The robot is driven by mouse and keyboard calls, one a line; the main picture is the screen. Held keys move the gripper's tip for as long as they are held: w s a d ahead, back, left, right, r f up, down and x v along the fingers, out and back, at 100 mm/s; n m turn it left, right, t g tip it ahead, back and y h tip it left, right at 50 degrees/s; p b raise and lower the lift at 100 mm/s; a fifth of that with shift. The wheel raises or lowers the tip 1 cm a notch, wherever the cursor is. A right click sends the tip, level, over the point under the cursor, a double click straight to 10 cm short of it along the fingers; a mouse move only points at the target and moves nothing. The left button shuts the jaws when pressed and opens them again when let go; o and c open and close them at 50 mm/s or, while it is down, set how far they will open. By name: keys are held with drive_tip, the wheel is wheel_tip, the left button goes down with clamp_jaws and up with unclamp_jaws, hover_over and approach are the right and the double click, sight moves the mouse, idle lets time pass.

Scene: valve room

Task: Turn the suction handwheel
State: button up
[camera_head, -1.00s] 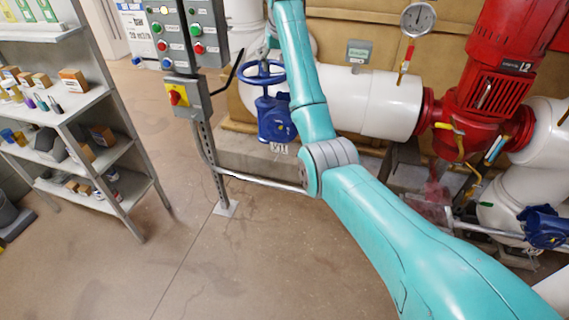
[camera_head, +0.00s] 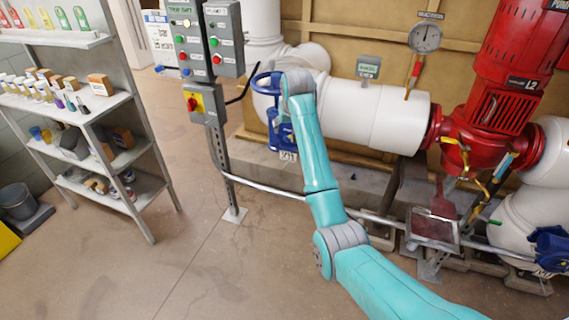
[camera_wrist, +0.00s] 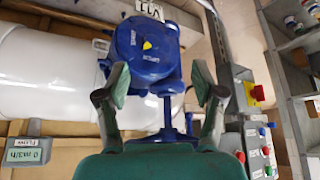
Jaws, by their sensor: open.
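The blue handwheel (camera_head: 263,83) sits on top of a blue valve (camera_head: 283,138) on the white pipe, left of centre in the head view. My arm's wrist end covers the wheel's right side there, and my gripper is hidden. In the wrist view the picture is upside down: the blue valve body (camera_wrist: 148,48) is at the top and the handwheel (camera_wrist: 168,137) lies below it, seen nearly edge-on and partly behind my gripper. My gripper (camera_wrist: 160,85) is open and empty, its fingers framing the valve's stem in the picture. I see no clear contact with the wheel.
A control panel (camera_head: 222,40) on a post (camera_head: 225,165) stands close left of the valve. A red pump (camera_head: 490,95) and a gauge (camera_head: 425,38) are at the right. A shelf (camera_head: 105,105) with small goods stands at the left. Floor between is clear.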

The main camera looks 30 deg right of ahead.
drive_tip(key=s+a+f, duration=0.1)
drive_tip(key=a+f, duration=0.1)
drive_tip(key=f, duration=0.3)
drive_tip(key=s+a+f+t, duration=0.1)
drive_tip(key=s+f, duration=0.1)
drive_tip(key=f, duration=0.4)
drive_tip(key=shift+a+n, duration=0.3)
drive_tip(key=shift+a, duration=0.1)
drive_tip(key=shift+s+f, duration=0.15)
